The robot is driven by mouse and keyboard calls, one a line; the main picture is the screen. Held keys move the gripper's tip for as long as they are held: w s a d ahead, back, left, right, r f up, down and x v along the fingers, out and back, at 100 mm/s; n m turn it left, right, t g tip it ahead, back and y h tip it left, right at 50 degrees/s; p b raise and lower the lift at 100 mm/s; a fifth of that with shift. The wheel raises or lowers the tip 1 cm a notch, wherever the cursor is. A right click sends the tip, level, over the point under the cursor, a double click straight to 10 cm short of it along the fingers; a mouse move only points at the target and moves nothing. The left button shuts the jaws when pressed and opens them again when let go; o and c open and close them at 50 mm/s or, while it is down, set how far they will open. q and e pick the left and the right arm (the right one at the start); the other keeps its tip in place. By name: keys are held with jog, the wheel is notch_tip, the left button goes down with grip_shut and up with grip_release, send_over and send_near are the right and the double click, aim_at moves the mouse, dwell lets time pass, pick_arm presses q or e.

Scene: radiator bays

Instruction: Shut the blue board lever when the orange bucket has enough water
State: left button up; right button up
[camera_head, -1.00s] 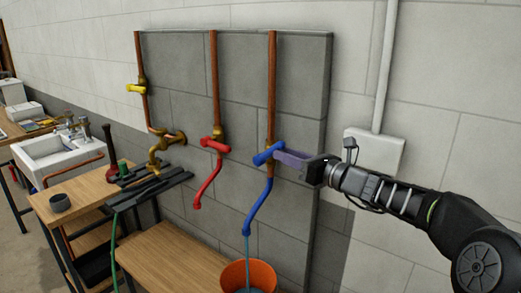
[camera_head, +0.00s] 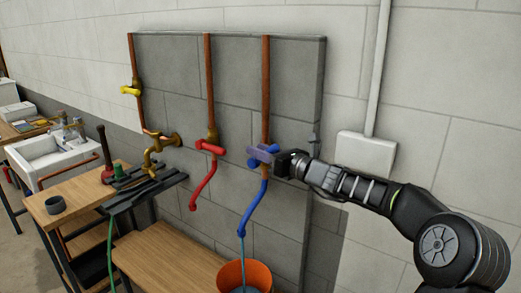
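The blue board lever (camera_head: 254,162) sits on the right-hand copper pipe, above a curved blue spout (camera_head: 253,208). A thin stream of water (camera_head: 242,250) runs from the spout into the orange bucket (camera_head: 261,272) below. Water shows inside the bucket, but the bottom edge of the picture cuts it off and the level is hard to judge. My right gripper (camera_head: 263,153) comes in from the right, its purplish fingers over the middle of the lever and hiding part of it. Whether they are closed on it cannot be told. My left gripper is out of view.
A red lever with spout (camera_head: 208,148), a brass tap (camera_head: 158,148) and a yellow lever (camera_head: 131,90) are on the same grey board (camera_head: 230,80). A wooden bench (camera_head: 165,262) stands below. A white box (camera_head: 366,153) is on the wall at right.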

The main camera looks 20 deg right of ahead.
grip_shut()
dwell(1.4)
